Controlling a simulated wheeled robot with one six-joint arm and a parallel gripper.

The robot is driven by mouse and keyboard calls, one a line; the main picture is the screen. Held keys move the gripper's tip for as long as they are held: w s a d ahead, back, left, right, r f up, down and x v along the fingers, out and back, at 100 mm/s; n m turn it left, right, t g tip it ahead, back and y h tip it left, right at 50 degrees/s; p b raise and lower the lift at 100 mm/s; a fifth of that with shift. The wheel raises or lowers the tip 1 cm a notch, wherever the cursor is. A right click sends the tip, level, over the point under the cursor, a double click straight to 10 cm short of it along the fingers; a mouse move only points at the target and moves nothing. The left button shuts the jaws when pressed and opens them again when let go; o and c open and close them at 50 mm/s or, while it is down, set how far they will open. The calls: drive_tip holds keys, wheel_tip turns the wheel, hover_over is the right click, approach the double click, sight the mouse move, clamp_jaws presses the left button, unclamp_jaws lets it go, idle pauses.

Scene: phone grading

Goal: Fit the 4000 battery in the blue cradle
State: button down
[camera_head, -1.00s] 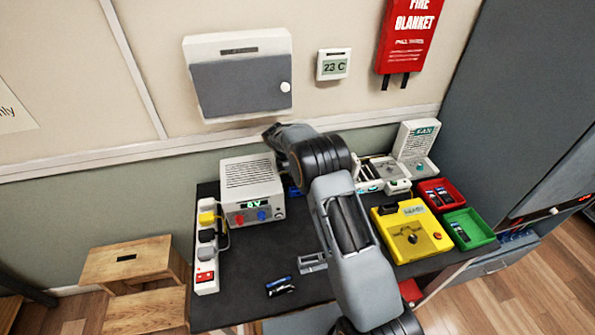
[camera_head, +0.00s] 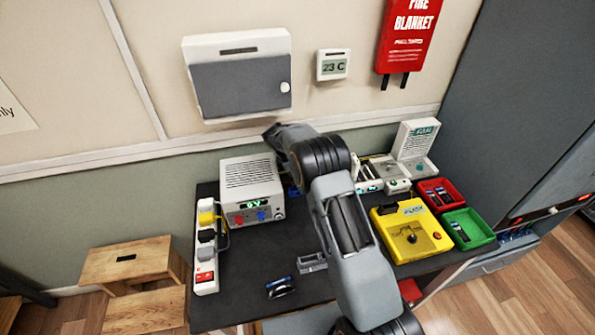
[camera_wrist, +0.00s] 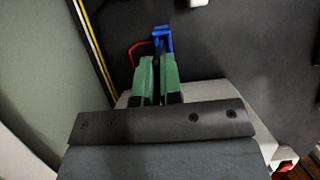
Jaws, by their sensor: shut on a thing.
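The blue cradle (camera_wrist: 162,38) shows in the wrist view just beyond my fingertips. In the head view only a small blue part of it (camera_head: 293,190) shows beside the power supply, partly behind my arm. My gripper (camera_wrist: 158,78) has green fingers close together, shut on a thin dark thing that seems to be a battery. Its label and most of its body are hidden between the fingers. The fingers point at the cradle; I cannot tell whether the held thing touches it. In the head view my arm hides the gripper.
A white power supply (camera_head: 250,188) and a power strip (camera_head: 206,250) stand left. A yellow fixture (camera_head: 415,245), a red bin (camera_head: 441,184) and a green bin (camera_head: 484,227) stand right. Small dark items (camera_head: 281,288) lie near the bench's front edge. A red wire (camera_wrist: 134,48) runs beside the cradle.

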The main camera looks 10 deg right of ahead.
drive_tip(key=shift+f, duration=0.25)
drive_tip(key=shift+f+b, duration=0.75)
drive_tip(key=shift+f, duration=0.25)
drive_tip(key=shift+r, duration=0.1)
drive_tip(key=c, duration=1.2)
unclamp_jaws()
drive_tip(key=b+v, duration=0.1)
drive_tip(key=v, duration=1.2)
drive_tip(key=shift+a+r+b, duration=0.25)
drive_tip(key=shift+r+b, duration=0.05)
